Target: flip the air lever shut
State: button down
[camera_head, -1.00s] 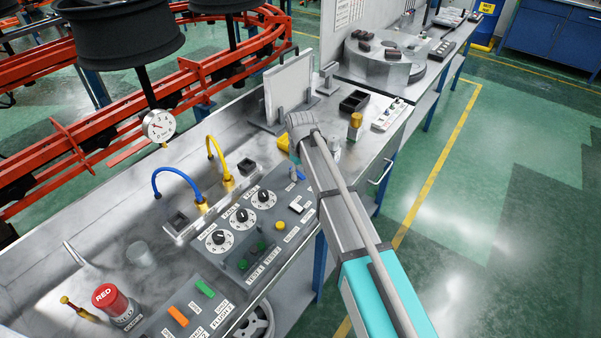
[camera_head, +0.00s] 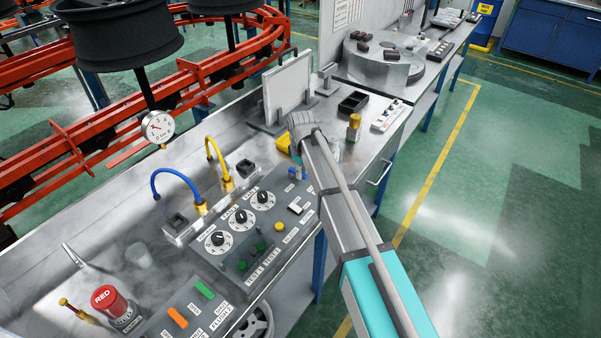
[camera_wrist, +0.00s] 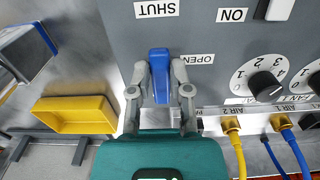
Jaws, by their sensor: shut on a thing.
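The air lever is a blue handle (camera_wrist: 159,76) on the grey control panel, and it shows in the middle of the wrist view. A SHUT label (camera_wrist: 157,9) lies above it in that view, and an OPEN label (camera_wrist: 199,59) lies to its right. My gripper (camera_wrist: 161,88) has one grey finger on each side of the lever and is shut on it. In the head view, a little of the blue lever (camera_head: 292,173) shows below the end of my arm, which hides most of the fingers.
A yellow bin (camera_wrist: 75,115) lies left of my gripper in the wrist view. Blue (camera_head: 180,177) and yellow (camera_head: 218,155) hoses, several dials (camera_head: 241,216) and a white switch (camera_head: 296,208) are close by. A white upright board (camera_head: 288,85) stands behind.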

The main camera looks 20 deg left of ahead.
dwell(0.3)
jog(key=c, duration=0.6)
grip_release()
jog(key=shift+o, duration=0.2)
jog(key=shift+s, duration=0.15)
jog(key=shift+s+a+m, duration=0.1)
jog(key=shift+s+m, duration=0.1)
jog(key=shift+m, duration=0.45)
jog(key=shift+s+a+m, duration=0.1)
jog(key=shift+s+m, duration=0.1)
jog(key=shift+m, duration=0.45)
notch_tip(320, 180, up, 14)
jog(key=p, duration=1.4)
jog(key=d+f+m+b, duration=0.3)
jog(key=d+m, duration=0.3)
jog(key=d, duration=2.2)
jog(key=shift+w+d+m, duration=0.15)
jog(key=shift+w+m, duration=0.15)
jog(key=shift+m, duration=0.1)
